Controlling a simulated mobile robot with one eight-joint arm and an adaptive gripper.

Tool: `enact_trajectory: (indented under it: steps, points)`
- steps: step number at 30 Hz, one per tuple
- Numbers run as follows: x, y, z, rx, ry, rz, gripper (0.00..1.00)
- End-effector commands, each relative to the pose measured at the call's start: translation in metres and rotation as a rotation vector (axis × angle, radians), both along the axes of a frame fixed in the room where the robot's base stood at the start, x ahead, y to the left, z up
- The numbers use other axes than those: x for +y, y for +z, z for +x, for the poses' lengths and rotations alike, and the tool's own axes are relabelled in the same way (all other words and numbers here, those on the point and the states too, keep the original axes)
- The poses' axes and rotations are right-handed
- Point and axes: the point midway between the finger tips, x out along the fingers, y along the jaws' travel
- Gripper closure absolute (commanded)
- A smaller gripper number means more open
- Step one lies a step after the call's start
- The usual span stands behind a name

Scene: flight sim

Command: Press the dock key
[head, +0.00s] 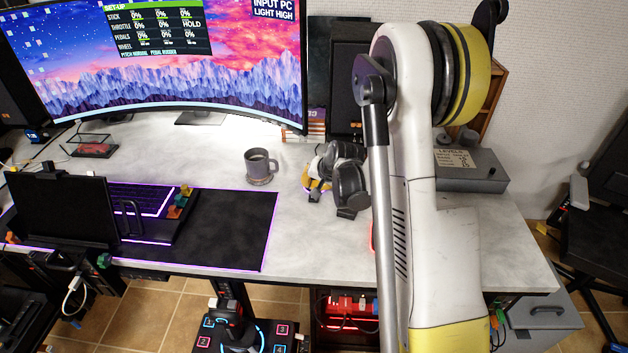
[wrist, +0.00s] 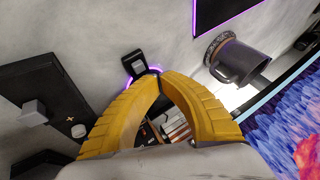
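A small black block with a pale grey face and a purple glowing ring at its base (wrist: 138,66) stands on the grey desk in the wrist view. It looks like the dock key, but I can read no label on it. My gripper (wrist: 152,75) has its two yellow curved fingers brought together at the tips, with nothing seen between them. The tips are just beside the block and overlap its lower edge in the picture; I cannot tell if they touch.
A dark grey mug (head: 260,166) stands left of my gripper. A dark mat (head: 235,225) with keyboard lies further left. A curved monitor (head: 160,60) stands behind. A grey box marked LEVELS (head: 478,181) sits right. A dark panel with grey knobs (wrist: 65,95) is left in the wrist view.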

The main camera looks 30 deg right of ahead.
Motion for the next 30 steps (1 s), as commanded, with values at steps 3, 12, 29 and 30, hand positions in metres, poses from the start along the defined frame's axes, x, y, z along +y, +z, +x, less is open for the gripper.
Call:
enact_trajectory:
  steps: [3,12,29,30]
  points:
    - [0.000,0.008,0.000,0.000,0.000,0.000,1.00]
    - [0.000,0.042,0.000,0.000,0.000,0.000,1.00]
    - [0.000,0.059,0.000,0.000,0.000,0.000,1.00]
    - [0.000,0.059,0.000,0.000,0.000,0.000,1.00]
